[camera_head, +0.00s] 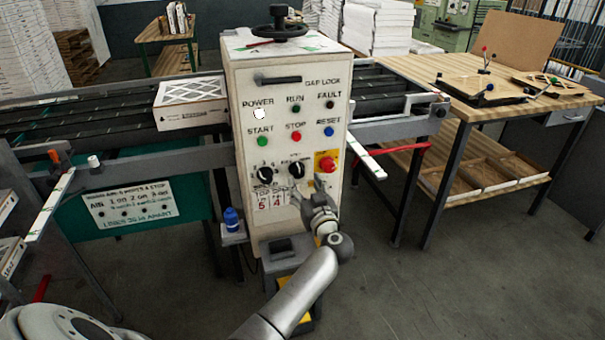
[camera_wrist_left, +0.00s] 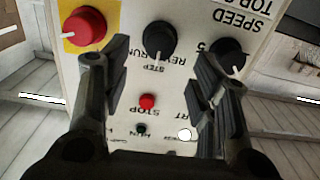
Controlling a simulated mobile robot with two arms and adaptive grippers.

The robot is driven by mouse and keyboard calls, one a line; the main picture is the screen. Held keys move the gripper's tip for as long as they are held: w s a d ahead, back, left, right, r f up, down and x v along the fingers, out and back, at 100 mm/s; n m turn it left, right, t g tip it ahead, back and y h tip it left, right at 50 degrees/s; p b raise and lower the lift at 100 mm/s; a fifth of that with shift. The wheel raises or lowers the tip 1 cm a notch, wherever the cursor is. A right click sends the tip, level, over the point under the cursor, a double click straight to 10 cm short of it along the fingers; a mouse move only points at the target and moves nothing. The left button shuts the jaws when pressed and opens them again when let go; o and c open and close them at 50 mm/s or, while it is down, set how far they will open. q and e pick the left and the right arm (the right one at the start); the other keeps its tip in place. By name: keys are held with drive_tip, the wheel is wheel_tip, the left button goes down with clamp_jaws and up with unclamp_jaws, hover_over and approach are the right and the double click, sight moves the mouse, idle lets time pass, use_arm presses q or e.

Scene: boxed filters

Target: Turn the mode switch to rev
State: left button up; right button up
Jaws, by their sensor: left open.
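The mode switch (camera_head: 296,169) is a round black knob on the front of the pale control cabinet (camera_head: 245,208), between the speed knob (camera_head: 264,172) and the red stop button (camera_head: 327,165) on yellow. In the left wrist view the panel is upside down, and the mode switch (camera_wrist_left: 158,38) shows between the finger tips, with STEP, REV and RUN lettering beside it. Its white pointer mark faces roughly toward STEP. My left gripper (camera_head: 312,196) is open and empty in front of the panel, just below the switch in the head view. My right gripper is not in view.
START (camera_head: 262,141), STOP (camera_head: 296,137) and RESET (camera_head: 328,131) buttons sit above the knobs. A roller conveyor (camera_head: 60,122) with a boxed filter (camera_head: 190,103) runs behind the cabinet. A wooden workbench (camera_head: 500,110) stands right. The floor between is clear.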

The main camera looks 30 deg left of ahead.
sight(299, 174)
use_arm(q)
drive_tip(key=x, duration=0.6)
drive_tip(key=shift+w+a, duration=0.15)
drive_tip(key=shift+w, duration=0.05)
drive_tip(key=c, duration=1)
